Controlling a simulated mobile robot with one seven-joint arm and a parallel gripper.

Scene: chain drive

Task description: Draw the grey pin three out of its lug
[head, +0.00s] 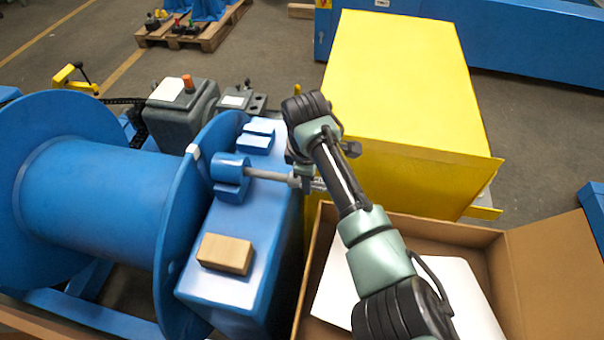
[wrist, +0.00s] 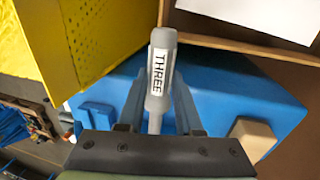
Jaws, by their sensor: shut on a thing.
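The grey pin three (head: 268,175) shows in the head view as a grey shaft running from the blue lug (head: 230,168) on the blue housing to my gripper (head: 308,182). Its left end meets the lug; how much of it sits inside cannot be told. In the wrist view the pin's thick grey head (wrist: 161,60) carries a white label reading THREE. My gripper (wrist: 160,98) is shut on the pin, with one finger on each side of it. The lug is not clear in the wrist view.
A tan block (head: 226,254) lies on the housing (head: 215,290) in front of the lug. A large blue drum (head: 95,195) stands left. A yellow guard (head: 400,90) stands close behind my arm. An open cardboard box (head: 490,262) with white sheets lies below right.

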